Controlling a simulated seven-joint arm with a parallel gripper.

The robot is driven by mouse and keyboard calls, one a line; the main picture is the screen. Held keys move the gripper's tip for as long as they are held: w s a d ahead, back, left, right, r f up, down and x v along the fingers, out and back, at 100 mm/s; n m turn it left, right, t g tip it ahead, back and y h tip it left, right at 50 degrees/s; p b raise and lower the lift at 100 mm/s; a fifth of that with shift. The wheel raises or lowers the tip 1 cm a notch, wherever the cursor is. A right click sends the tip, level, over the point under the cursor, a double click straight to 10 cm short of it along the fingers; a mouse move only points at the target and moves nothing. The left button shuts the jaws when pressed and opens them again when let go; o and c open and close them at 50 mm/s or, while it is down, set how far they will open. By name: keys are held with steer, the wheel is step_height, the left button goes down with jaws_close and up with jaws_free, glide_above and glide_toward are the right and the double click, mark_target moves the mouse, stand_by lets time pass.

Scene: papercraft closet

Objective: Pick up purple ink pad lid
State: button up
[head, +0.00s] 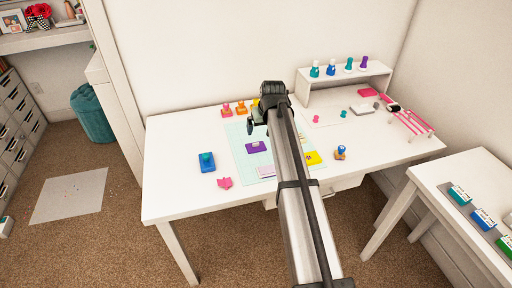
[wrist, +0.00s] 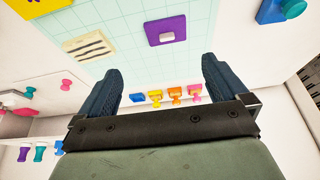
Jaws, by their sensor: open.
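A flat purple square piece (wrist: 177,25) with a small pale block on it lies on the light-green grid mat (wrist: 205,50). It looks like the purple ink pad lid, but I cannot tell whether a pad lies under it. In the head view this purple piece (head: 250,149) is on the mat just left of my arm. My gripper (wrist: 161,66) is open and empty, with its two dark fingers spread wide. In the head view my gripper (head: 257,122) is above the back part of the mat, beyond the purple piece and apart from it. My arm hides part of the mat.
A blue block (head: 207,162) with a teal top and a pink piece (head: 224,183) lie left of the mat. Several coloured stamps (head: 241,107) line the back. A yellow card (head: 313,158) lies on the right. A white shelf (head: 345,85) stands at the back right. The table's left end is clear.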

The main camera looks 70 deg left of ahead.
steer(key=s, duration=0.1)
glide_toward(256, 147)
steer(key=x, duration=0.7)
steer(key=shift+a+f, duration=0.1)
steer(key=shift+a, duration=0.35)
steer(key=c, duration=0.8)
